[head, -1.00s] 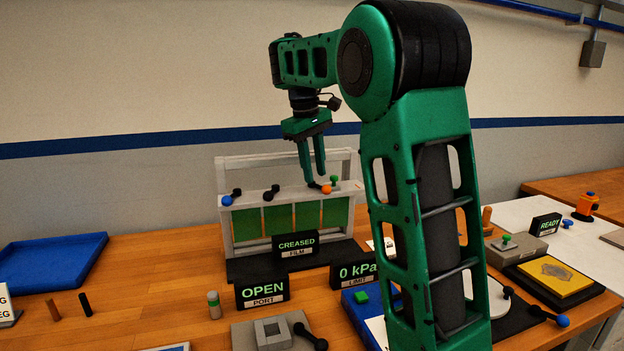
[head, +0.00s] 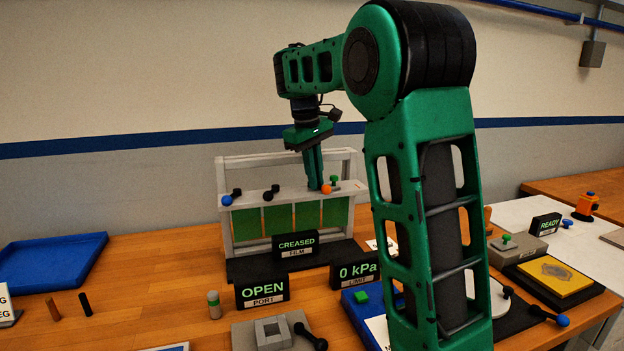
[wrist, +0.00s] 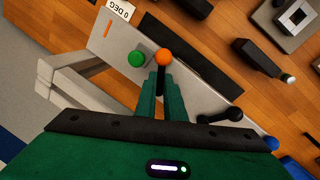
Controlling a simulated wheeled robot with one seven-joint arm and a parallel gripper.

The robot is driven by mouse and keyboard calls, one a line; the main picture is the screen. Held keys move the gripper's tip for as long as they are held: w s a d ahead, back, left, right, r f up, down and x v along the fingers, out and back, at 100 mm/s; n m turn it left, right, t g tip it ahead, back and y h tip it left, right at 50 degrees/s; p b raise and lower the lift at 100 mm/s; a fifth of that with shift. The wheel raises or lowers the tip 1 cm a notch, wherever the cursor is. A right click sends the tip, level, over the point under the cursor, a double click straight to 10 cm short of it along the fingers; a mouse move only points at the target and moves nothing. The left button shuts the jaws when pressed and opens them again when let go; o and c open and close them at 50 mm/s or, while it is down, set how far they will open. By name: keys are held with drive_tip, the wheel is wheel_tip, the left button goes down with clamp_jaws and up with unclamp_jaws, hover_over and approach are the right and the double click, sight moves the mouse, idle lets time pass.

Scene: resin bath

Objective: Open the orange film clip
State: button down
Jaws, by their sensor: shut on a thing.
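The orange film clip is a short dark lever with an orange ball (head: 326,189) on top of the grey film frame (head: 238,217). The orange ball (wrist: 163,57) also shows in the wrist view, just past my fingertips. My gripper (head: 317,186) points down at the frame's top bar beside the orange ball. In the wrist view my gripper (wrist: 160,84) has its two fingers close together on the clip's dark lever. The lever's lower part is hidden between the fingers.
A green knob (head: 334,179) stands close to the right of the orange ball. Black levers (head: 271,191) and a blue-ended lever (head: 227,200) sit farther left on the bar. The CREASED sign (head: 296,244) stands in front of the frame.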

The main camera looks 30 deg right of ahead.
drive_tip(key=m, duration=0.4)
drive_tip(key=a+m+g, duration=0.1)
drive_tip(key=shift+w+m, duration=0.3)
drive_tip(key=shift+m, duration=0.1)
drive_tip(key=m, duration=0.3)
drive_tip(key=m+g, duration=0.1)
drive_tip(key=m, duration=0.1)
drive_tip(key=shift+w+a+y, duration=0.3)
drive_tip(key=shift+w+a, duration=0.05)
drive_tip(key=shift+m, duration=0.3)
drive_tip(key=c, duration=1.8)
unclamp_jaws()
drive_tip(key=shift+c, duration=0.2)
drive_tip(key=shift+r, duration=0.15)
wheel_tip(320, 180, up, 7)
drive_tip(key=w+a, duration=0.1)
drive_tip(key=shift+w, duration=0.15)
